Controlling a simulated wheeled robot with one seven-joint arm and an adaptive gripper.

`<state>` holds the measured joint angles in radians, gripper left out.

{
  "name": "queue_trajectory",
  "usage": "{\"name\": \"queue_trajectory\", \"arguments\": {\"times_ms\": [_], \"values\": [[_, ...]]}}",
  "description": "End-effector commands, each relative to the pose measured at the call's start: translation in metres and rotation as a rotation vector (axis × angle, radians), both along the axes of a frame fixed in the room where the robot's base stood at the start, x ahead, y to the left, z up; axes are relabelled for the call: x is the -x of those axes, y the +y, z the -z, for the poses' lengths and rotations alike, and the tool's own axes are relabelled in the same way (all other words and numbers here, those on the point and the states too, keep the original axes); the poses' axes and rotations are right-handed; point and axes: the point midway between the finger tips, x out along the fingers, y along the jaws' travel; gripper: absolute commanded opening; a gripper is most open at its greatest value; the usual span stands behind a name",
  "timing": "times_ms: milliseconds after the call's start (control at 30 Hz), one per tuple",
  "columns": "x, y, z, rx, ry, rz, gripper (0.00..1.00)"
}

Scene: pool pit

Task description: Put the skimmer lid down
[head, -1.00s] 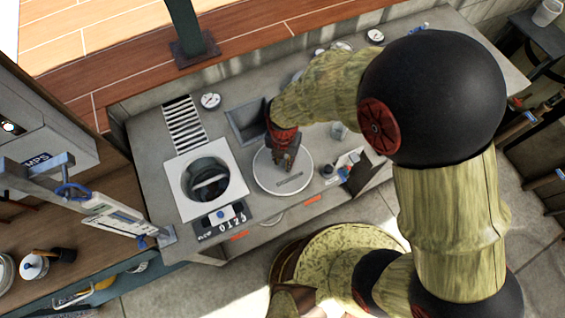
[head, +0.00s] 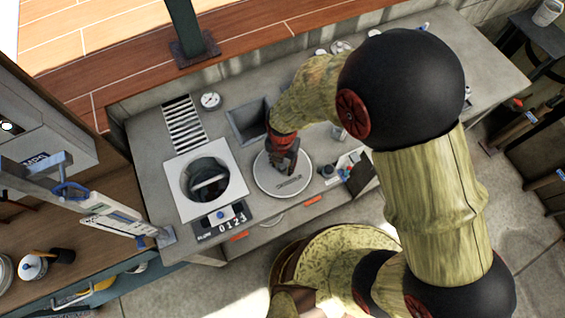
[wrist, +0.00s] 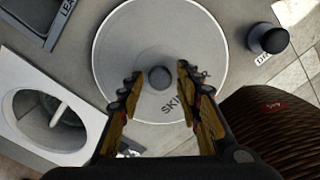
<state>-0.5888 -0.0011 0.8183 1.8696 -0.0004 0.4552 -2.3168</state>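The skimmer lid (head: 266,183) is a pale round disc lying flat on the grey counter, right of the open skimmer well. In the wrist view the lid (wrist: 125,45) shows partly hidden lettering and a dark round knob (wrist: 159,77) at its middle. My gripper (head: 284,166) is over the lid. In the wrist view my gripper (wrist: 157,75) has its fingers spread on either side of the knob, with gaps between, holding nothing. The skimmer well has a white square frame (head: 180,203) around a round dark hole with a handle inside.
A grey recessed bin (head: 240,128) lies behind the lid and a slotted grate (head: 184,124) at the back left. A dark knob (wrist: 268,38) stands right of the lid. Small items crowd the counter further right.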

Motion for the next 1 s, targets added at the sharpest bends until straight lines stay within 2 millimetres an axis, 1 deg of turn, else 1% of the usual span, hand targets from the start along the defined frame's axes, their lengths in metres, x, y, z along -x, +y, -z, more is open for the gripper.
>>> {"name": "queue_trajectory", "arguments": {"times_ms": [333, 467, 567, 800, 900, 1000], "values": [[0.000, 0.000, -0.001, 0.000, 0.000, 0.000, 0.39], [-0.001, 0.001, -0.011, -0.001, -0.002, 0.000, 0.39], [-0.001, 0.001, -0.027, -0.003, -0.005, 0.000, 0.39], [-0.001, 0.001, -0.077, -0.003, -0.004, 0.000, 0.39], [-0.001, 0.001, -0.095, -0.003, -0.004, 0.000, 0.39], [-0.001, 0.001, -0.108, -0.001, -0.002, 0.000, 0.39]]}}
